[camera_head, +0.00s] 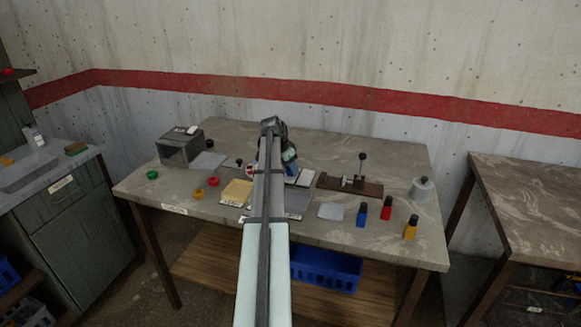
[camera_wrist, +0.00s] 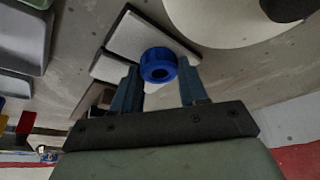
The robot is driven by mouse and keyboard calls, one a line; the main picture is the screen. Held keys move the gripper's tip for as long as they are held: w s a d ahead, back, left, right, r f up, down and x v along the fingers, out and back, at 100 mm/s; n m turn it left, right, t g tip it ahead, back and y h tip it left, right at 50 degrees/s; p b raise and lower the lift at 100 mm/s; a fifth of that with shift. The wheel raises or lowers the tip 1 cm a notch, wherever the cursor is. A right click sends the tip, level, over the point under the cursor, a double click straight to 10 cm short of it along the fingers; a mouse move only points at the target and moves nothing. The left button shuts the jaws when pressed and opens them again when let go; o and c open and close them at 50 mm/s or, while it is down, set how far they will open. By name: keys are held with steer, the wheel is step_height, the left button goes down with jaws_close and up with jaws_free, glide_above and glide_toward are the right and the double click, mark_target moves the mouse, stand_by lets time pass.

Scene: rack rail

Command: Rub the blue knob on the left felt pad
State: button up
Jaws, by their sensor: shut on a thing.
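My gripper (camera_wrist: 160,88) is shut on the blue knob (camera_wrist: 158,65), a ring-like blue piece with a dark hollow centre, held between the two fingertips. In the wrist view the knob overlaps the end of a white felt pad on a dark base (camera_wrist: 132,38), which I take as the left one. Whether the knob touches it, I cannot tell. A second pale pad (camera_wrist: 108,70) lies beside it. In the head view the pale pads (camera_head: 305,178) lie just right of my arm. My arm hides the knob and most of the gripper there.
Right of the pads are a brown lever fixture (camera_head: 350,186), a grey square (camera_head: 331,211), several coloured bottles (camera_head: 387,208) and a grey canister (camera_head: 421,188).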

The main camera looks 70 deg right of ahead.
stand_by(0.3)
steer(key=o, duration=1)
steer(key=shift+r, duration=0.25)
jaws_close()
stand_by(0.8)
steer(key=shift+r, duration=0.15)
steer(key=shift+r, duration=1.35)
